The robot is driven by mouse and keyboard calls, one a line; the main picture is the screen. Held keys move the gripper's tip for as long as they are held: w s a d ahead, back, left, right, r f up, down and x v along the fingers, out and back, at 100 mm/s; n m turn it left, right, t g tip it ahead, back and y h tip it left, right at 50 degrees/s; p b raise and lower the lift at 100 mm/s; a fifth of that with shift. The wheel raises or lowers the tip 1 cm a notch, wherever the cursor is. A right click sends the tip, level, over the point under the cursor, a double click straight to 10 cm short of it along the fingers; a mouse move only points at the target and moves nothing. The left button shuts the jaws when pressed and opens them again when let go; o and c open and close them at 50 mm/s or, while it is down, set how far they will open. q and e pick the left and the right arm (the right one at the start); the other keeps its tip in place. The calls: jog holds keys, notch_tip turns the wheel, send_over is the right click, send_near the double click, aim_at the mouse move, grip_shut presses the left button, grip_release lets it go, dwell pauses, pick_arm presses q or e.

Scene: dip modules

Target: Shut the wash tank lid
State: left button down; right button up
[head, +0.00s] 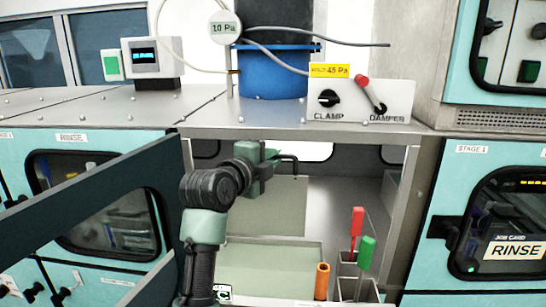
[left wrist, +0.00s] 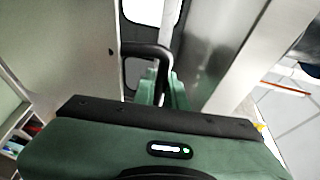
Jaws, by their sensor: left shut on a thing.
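The wash tank lid appears to be the pale grey-green panel (head: 275,207) standing raised inside the open bay; it also shows as a broad pale panel (left wrist: 70,45) in the left wrist view. A dark bar handle (head: 291,159) is near its top. My left gripper (head: 272,156) reaches into the bay and is shut on this handle, which shows between the fingers in the left wrist view (left wrist: 150,50). My arm hides part of the lid's left side. A pale flat surface (head: 275,255) lies below, perhaps the tank. My right gripper is out of view.
A holder (head: 358,287) with red and green-handled tools and an orange tube (head: 321,281) stand at the bay's front right. A dark open door frame (head: 110,190) crosses the left. A blue tub (head: 270,75) and clamp-damper panel (head: 360,100) sit on top.

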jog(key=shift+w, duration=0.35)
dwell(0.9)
pick_arm(q)
jog(key=shift+s+f+b, duration=0.25)
jog(key=shift+f+b, duration=0.05)
jog(key=shift+b, duration=0.25)
jog(key=s+f+m+t+h+b, duration=0.1)
jog(key=s+f+t+b, duration=0.1)
jog(key=s+b, duration=0.4)
jog(key=s+f+m+t+h+b, duration=0.2)
jog(key=s+t+b, duration=0.1)
jog(key=s+b, duration=0.4)
jog(key=shift+h+b, duration=0.3)
jog(key=shift+b, duration=1.5)
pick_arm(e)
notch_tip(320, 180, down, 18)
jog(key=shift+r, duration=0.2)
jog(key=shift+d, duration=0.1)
